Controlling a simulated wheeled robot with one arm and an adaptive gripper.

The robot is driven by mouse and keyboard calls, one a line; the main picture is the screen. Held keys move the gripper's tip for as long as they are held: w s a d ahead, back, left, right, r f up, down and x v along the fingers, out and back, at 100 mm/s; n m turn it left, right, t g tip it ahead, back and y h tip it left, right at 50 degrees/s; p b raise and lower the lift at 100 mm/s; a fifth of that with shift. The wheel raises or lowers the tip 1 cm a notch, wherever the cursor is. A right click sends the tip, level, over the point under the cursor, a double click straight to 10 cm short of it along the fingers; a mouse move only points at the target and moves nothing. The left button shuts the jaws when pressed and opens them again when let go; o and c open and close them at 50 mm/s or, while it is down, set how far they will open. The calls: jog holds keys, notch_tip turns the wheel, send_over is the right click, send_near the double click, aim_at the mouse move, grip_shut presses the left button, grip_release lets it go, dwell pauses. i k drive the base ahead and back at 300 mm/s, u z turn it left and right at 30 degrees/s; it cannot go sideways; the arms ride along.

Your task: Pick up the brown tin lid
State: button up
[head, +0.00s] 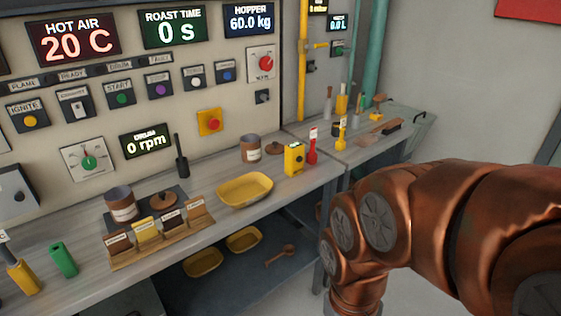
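Two round brown lids with knobs show in the head view. One lid (163,201) lies on a dark mat, to the right of an open brown tin (121,205) with a pale label. The other, smaller-looking lid (274,148) lies farther back on the counter, to the right of a second brown tin (250,148). Both lids are apart from their tins. I cannot tell which one is the brown tin lid. My copper-coloured arm fills the right side and bends down out of the bottom edge; my gripper is out of view.
A yellow tray (245,190) lies between the two lids. A wooden rack of labelled cards (163,238) stands in front of the nearer lid. A yellow box (294,158) and a red bottle (312,149) stand near the farther lid. A control panel (214,83) rises behind.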

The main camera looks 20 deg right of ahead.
aim_at(275, 148)
jog(key=u, duration=0.1)
jog(key=k, duration=0.45)
jog(key=z, duration=0.9)
jog(key=i, duration=1.4)
jog(key=u, duration=1.1)
jog(key=i, duration=0.55)
jog(key=u, duration=0.6)
